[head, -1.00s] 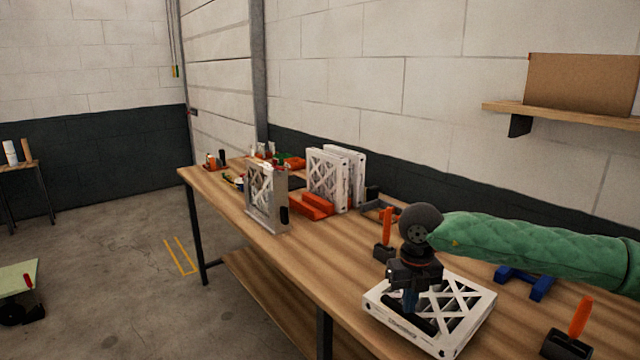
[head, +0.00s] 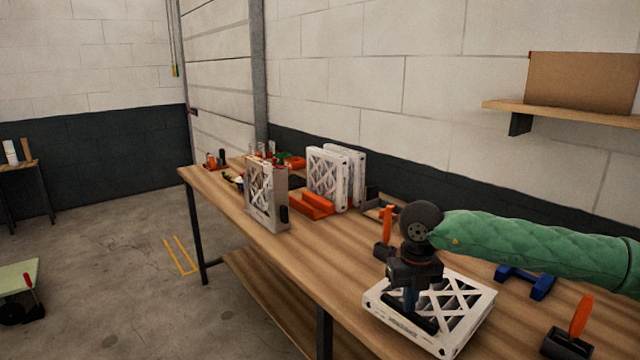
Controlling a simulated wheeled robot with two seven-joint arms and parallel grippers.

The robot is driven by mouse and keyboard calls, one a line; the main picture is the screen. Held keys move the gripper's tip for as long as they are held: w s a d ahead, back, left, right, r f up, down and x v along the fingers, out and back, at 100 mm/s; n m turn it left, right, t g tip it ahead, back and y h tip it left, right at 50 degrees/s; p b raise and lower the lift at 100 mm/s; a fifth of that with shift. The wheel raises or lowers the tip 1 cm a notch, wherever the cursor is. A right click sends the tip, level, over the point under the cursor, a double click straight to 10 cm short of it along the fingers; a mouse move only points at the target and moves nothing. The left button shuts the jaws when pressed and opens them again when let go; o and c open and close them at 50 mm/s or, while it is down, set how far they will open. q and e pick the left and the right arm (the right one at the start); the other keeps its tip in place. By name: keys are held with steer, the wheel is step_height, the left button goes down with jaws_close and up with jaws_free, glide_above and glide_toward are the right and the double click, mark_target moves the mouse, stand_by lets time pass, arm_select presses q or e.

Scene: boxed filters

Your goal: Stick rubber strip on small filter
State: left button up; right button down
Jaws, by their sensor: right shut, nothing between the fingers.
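A small white-framed filter (head: 465,318) with a cross lattice lies flat on the workbench at the lower right. My right gripper (head: 410,305) points down over its left part and is shut, with no object seen between the fingers. A dark strip-like piece (head: 424,326) shows on the filter beside the fingertips; I cannot tell whether it is the rubber strip or part of the gripper. My left gripper is not in view.
Another filter (head: 266,200) stands upright near the bench's front edge. Orange-handled tools (head: 581,316) and a blue stand (head: 524,281) are near my right arm.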

steer(key=b, duration=0.2)
steer(key=shift+f+b, duration=0.1)
steer(key=shift+b, duration=0.25)
stand_by(4.3)
stand_by(0.3)
steer(key=shift+r+p, duration=0.6)
steer(key=shift+r, duration=2.95)
